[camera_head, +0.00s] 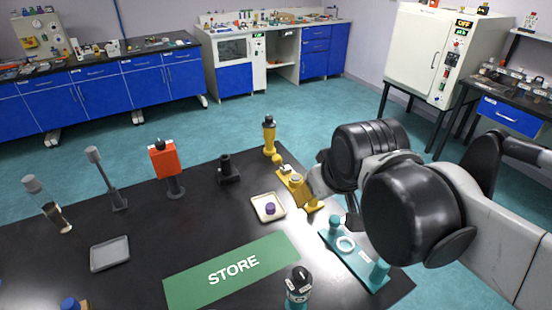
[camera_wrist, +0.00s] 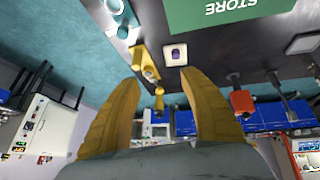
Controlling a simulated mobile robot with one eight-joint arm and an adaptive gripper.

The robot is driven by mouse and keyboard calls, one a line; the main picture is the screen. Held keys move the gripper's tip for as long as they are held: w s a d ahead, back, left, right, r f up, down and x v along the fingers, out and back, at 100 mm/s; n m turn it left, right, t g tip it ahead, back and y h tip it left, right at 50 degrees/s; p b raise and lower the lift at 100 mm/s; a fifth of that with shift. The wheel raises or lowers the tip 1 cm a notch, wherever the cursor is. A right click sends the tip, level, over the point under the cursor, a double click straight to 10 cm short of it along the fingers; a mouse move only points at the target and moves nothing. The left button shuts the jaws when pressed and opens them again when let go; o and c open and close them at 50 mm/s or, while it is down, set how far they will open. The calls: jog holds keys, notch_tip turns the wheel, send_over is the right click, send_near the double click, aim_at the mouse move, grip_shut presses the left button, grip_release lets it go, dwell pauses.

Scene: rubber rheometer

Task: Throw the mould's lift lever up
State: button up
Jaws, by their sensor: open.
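A yellow fixture (camera_head: 297,186) with a flat base and a round part on top stands near the right edge of the black table. A teal fixture (camera_head: 352,262) with two upright cylinders and a white ring lies nearer me at that edge. I cannot tell for sure which one is the mould, or make out its lift lever. In the wrist view my gripper (camera_wrist: 160,76) is open and empty, its two tan fingers wide apart. The yellow fixture (camera_wrist: 145,64) shows between the fingertips, apart from them. The teal fixture (camera_wrist: 118,12) shows partly at the top.
A white tray (camera_head: 258,215) with a purple plug lies left of the yellow fixture. A yellow post (camera_head: 269,137) stands behind it. An orange-topped stand (camera_head: 165,160) is farther left.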

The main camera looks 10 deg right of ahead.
jog(key=w+r+n+g, duration=0.15)
jog(key=w+n, duration=0.25)
jog(key=w, duration=0.9)
jog(key=n+g+h, duration=0.2)
jog(key=n, duration=0.5)
send_over(276, 157)
jog(key=s+a, duration=0.2)
jog(key=s, duration=0.1)
notch_tip(276, 157, down, 11)
jog(key=shift+t, duration=0.25)
jog(key=b+x, duration=0.2)
jog(key=x, duration=0.8)
jog(key=shift+s+f+b, duration=0.1)
jog(key=shift+s+b, duration=0.1)
jog(key=shift+b, duration=0.2)
jog(key=shift+w+d+f+y, duration=0.1)
jog(key=shift+w+f+y, duration=0.2)
jog(key=shift+f, duration=0.35)
jog(key=shift+s, duration=0.1)
grip_shut()
